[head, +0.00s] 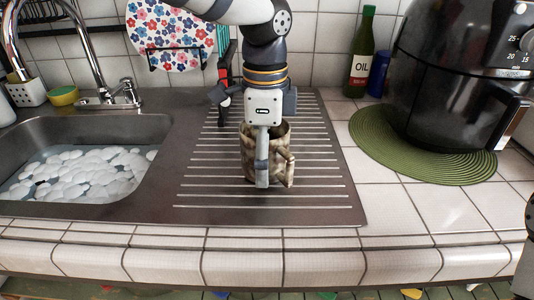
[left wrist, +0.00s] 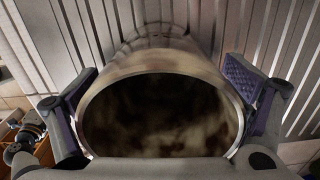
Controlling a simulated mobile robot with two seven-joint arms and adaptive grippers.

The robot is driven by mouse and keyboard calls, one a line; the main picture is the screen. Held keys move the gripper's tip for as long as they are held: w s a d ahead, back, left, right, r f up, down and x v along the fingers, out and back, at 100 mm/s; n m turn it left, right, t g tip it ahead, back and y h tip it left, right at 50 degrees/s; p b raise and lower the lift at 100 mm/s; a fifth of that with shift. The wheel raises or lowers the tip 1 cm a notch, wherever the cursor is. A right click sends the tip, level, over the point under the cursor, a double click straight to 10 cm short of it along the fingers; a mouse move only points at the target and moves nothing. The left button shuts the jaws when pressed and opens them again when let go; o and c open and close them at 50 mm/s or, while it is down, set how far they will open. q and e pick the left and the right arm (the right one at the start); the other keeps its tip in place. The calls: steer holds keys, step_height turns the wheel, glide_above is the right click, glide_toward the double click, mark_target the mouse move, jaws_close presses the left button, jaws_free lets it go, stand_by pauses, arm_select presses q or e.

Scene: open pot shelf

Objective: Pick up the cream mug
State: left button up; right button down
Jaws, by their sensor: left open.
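The cream mug (head: 281,147), mottled with brown, stands upright on the ribbed draining board, its handle toward the front right. My left gripper (head: 263,165) comes down over it from above, one finger in front of the mug's near side; the other finger is hidden in the head view. In the left wrist view the mug (left wrist: 165,58) lies between the two open fingers (left wrist: 165,100), its dark opening toward the camera. Gaps show between the finger pads and the mug wall there, so it is not gripped.
A sink (head: 150,165) with white pebble-like things and a tap (head: 120,95) are at the left. A black air fryer (head: 440,80) on a green mat (head: 375,150) and an oil bottle (head: 361,60) are at the right. A floral plate (head: 170,35) stands behind. The board's front is clear.

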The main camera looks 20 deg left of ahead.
arm_select(q)
steer(key=c, duration=1.3)
steer(key=shift+o, duration=0.2)
